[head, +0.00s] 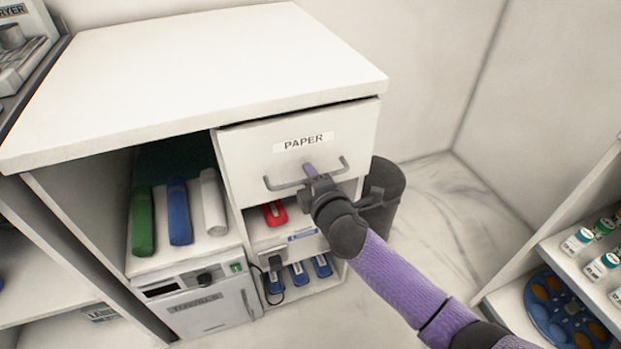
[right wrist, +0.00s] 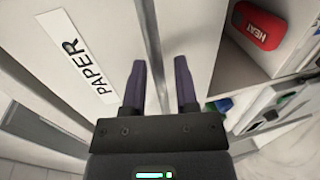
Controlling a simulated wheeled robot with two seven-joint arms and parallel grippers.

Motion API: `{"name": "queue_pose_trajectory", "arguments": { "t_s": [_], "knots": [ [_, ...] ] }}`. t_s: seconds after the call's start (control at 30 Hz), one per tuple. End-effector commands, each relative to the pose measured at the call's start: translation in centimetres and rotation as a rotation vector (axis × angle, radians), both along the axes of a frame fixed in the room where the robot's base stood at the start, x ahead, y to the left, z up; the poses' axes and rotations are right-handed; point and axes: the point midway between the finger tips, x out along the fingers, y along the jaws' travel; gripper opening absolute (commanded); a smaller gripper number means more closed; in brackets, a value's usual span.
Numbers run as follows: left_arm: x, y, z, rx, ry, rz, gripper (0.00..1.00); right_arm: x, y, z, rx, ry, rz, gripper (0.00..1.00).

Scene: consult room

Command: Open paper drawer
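The paper drawer (head: 335,128) is a white front with a PAPER label at the top right of the cabinet, under the countertop. It appears shut or nearly so, with a thin dark gap above it. Its grey bar handle (head: 284,186) runs across its lower part. My right gripper (head: 312,172) is at the middle of the handle. In the right wrist view its two fingers (right wrist: 160,68) are apart, with a grey bar, apparently the handle, running between them. Contact cannot be told. The PAPER label (right wrist: 78,57) shows beside the fingers. My left gripper is not in view.
The countertop (head: 200,65) above is bare. Open shelves below hold a red HEAT item (head: 274,213) and several blue items. Rolls (head: 178,210) lie in the left compartment. A dark bin (head: 382,190) stands right of the cabinet, and another shelf (head: 560,250) is at the far right.

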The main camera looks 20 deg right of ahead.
Motion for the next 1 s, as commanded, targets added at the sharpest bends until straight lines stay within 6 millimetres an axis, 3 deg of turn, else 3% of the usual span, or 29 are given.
{"name": "queue_pose_trajectory", "arguments": {
  "t_s": [0.03,0.17,1.0],
  "knots": [
    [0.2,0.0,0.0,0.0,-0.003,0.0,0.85,0.0,0.0,0.0,0.0,0.0,0.0,0.24],
    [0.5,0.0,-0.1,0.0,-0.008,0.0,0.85,0.0,0.0,0.0,0.001,0.0,0.0,0.0],
    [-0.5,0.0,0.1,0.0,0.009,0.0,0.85,-0.1,0.0,-0.1,0.001,0.002,0.0,0.0]
  ]
}}
